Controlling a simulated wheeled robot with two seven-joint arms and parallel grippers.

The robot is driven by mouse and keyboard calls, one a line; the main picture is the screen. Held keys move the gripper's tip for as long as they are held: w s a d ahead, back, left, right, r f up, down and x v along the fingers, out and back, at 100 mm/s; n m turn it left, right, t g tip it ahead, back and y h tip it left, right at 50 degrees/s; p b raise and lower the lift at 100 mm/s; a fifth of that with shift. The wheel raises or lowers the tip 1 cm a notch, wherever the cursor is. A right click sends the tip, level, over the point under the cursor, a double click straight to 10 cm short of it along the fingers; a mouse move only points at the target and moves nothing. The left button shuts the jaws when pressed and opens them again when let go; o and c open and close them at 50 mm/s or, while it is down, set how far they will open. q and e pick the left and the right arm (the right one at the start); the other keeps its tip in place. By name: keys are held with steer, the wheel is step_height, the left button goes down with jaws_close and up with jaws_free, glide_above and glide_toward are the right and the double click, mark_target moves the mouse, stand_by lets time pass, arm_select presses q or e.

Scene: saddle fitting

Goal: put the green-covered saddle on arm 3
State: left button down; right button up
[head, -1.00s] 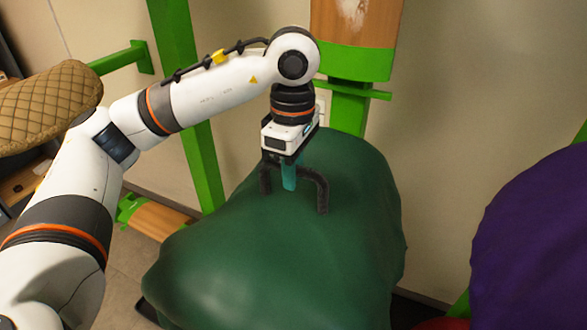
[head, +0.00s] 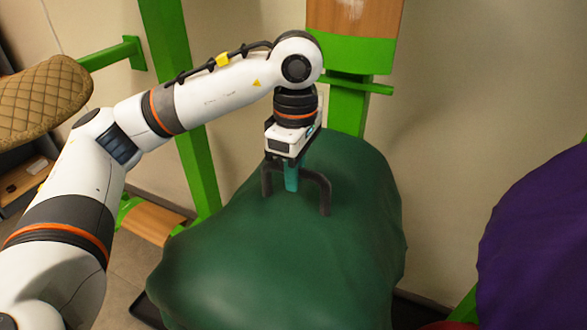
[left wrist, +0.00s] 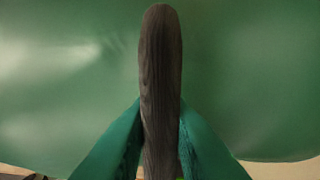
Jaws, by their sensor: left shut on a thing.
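The green-covered saddle (head: 270,260) fills the lower middle of the head view, its smooth cover draped over it. A dark arched handle (head: 322,190) stands up from its top. My left gripper (head: 290,180) points down with its teal fingers shut on the handle. In the left wrist view the handle (left wrist: 160,70) runs between the two fingers, with the green cover (left wrist: 245,80) behind it. The saddle's underside is hidden, so I cannot tell whether it rests on anything. I see no number that marks arm 3. My right gripper is out of view.
A tan quilted saddle (head: 40,100) is at the left. A purple-covered thing (head: 540,245) is at the right edge. Green posts (head: 185,110) stand behind, with a wooden block (head: 353,18) at the top and a wooden piece (head: 153,222) low at left.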

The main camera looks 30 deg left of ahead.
arm_select(q)
steer(key=shift+w, duration=0.1)
steer(key=c, duration=1.3)
jaws_free()
steer(key=shift+o, duration=0.2)
steer(key=shift+s+d+f, duration=0.1)
steer(key=shift+s, duration=0.1)
step_height(320, 180, up, 12)
